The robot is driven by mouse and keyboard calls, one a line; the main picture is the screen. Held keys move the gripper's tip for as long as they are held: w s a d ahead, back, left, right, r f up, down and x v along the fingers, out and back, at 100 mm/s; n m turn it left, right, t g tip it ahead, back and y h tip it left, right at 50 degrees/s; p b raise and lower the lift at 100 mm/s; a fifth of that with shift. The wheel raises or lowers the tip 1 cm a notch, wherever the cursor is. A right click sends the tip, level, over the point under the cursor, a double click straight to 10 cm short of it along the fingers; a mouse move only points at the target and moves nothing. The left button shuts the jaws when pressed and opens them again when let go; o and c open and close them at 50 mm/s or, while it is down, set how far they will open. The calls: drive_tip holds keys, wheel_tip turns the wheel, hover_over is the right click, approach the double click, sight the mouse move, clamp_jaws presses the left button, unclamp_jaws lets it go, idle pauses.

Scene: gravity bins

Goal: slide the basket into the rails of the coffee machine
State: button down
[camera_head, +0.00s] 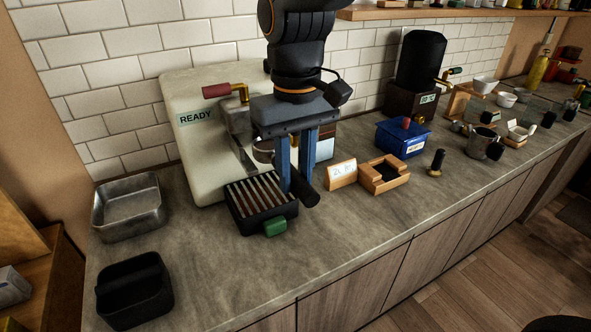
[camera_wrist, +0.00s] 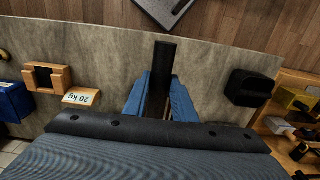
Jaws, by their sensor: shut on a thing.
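The cream coffee machine (camera_head: 186,150) stands against the tiled wall, with a READY display and a red-handled lever. My gripper (camera_head: 297,190) is in front of its right side, shut on the black handle (camera_head: 311,199) of the basket. In the wrist view the blue fingers (camera_wrist: 161,105) flank the dark handle (camera_wrist: 164,62), which points away from the machine. A round metal part (camera_head: 263,150), seemingly the basket, shows beneath the machine's head, partly hidden by my gripper. I cannot tell whether it sits in the rails. The slatted drip tray (camera_head: 262,200) is below.
A green tab (camera_head: 275,227) sticks out from the drip tray. A metal pan (camera_head: 128,205) and a black bin (camera_head: 135,290) are at left. A small card (camera_head: 342,174), wooden stand (camera_head: 383,176), blue box (camera_head: 403,139) and tamper (camera_head: 436,163) are at right. The front counter is clear.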

drive_tip(key=shift+s+r, duration=0.1)
drive_tip(key=shift+w+a+f+b, duration=0.2)
drive_tip(key=shift+w+a+f, duration=0.2)
drive_tip(key=shift+w+f, duration=0.35)
drive_tip(key=shift+w+a+f+b, duration=0.2)
drive_tip(key=shift+w+a+f, duration=0.2)
drive_tip(key=shift+w+f, duration=0.3)
drive_tip(key=shift+w+a+f, duration=0.35)
drive_tip(key=shift+w+a, duration=0.1)
drive_tip(key=shift+w, duration=0.2)
drive_tip(key=shift+f+p, duration=0.3)
drive_tip(key=shift+p, duration=0.1)
idle(0.7)
drive_tip(key=shift+p, duration=0.3)
idle(0.6)
drive_tip(key=shift+w+a, duration=0.1)
drive_tip(key=shift+w, duration=0.1)
drive_tip(key=shift+w+a+p, duration=0.15)
drive_tip(key=shift+w+a, duration=0.45)
drive_tip(key=shift+w, duration=0.35)
drive_tip(key=shift+w+a+p, duration=0.15)
drive_tip(key=shift+w+a, duration=0.45)
drive_tip(key=shift+w, duration=0.45)
